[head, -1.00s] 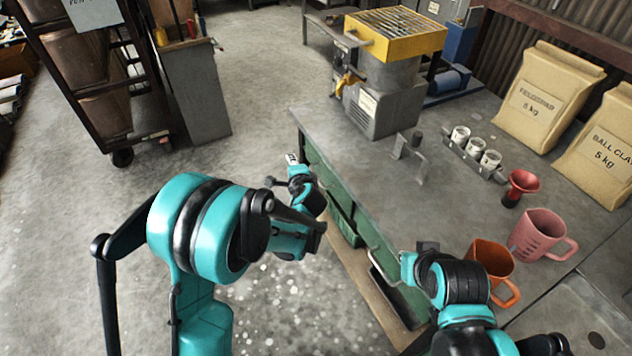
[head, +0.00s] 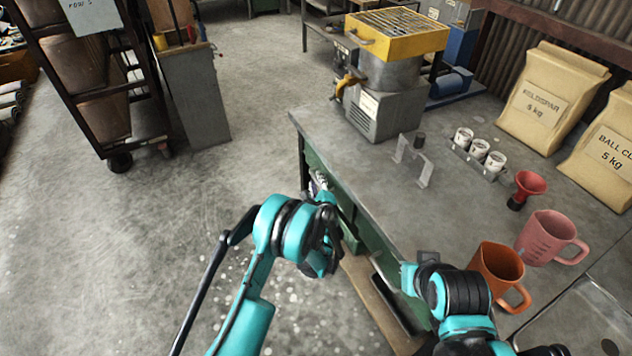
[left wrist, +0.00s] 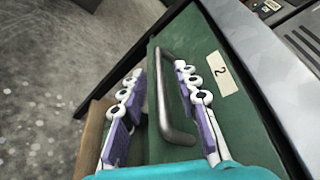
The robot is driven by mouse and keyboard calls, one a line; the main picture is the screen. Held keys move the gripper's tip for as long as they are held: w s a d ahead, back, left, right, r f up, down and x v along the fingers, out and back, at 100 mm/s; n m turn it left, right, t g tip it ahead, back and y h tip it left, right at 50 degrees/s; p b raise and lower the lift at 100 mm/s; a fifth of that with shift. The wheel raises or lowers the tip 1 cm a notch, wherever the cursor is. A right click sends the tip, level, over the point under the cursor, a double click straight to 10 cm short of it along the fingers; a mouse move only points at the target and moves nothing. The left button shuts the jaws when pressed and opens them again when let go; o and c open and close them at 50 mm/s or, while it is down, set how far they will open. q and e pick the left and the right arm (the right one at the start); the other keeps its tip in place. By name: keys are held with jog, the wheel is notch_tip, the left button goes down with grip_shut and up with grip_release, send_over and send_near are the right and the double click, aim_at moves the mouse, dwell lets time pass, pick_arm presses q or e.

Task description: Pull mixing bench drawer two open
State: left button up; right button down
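Drawer two has a green front (left wrist: 230,115) with a pale label marked "2" (left wrist: 222,73) and a grey metal bar handle (left wrist: 172,105) in the left wrist view. My left gripper (left wrist: 159,74) is open, with one finger on each side of the handle. The left finger shows a gap to the bar; the right finger is close beside it, and I cannot tell whether it touches. In the head view my left gripper (head: 319,182) is at the bench's left side, and my arm hides most of the drawer. My right arm is over the bench's front edge; its fingers do not show.
The grey bench top (head: 350,155) holds a yellow-topped machine (head: 385,75), a metal bracket (head: 412,160), several small cups, a red funnel (head: 527,188), an orange mug (head: 496,270) and a pink mug (head: 548,237). Floor left of the bench is clear. A dark rack (head: 95,80) stands farther left.

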pick_arm(q)
jog(key=shift+x, duration=0.85)
grip_shut()
jog(key=shift+a, duration=0.1)
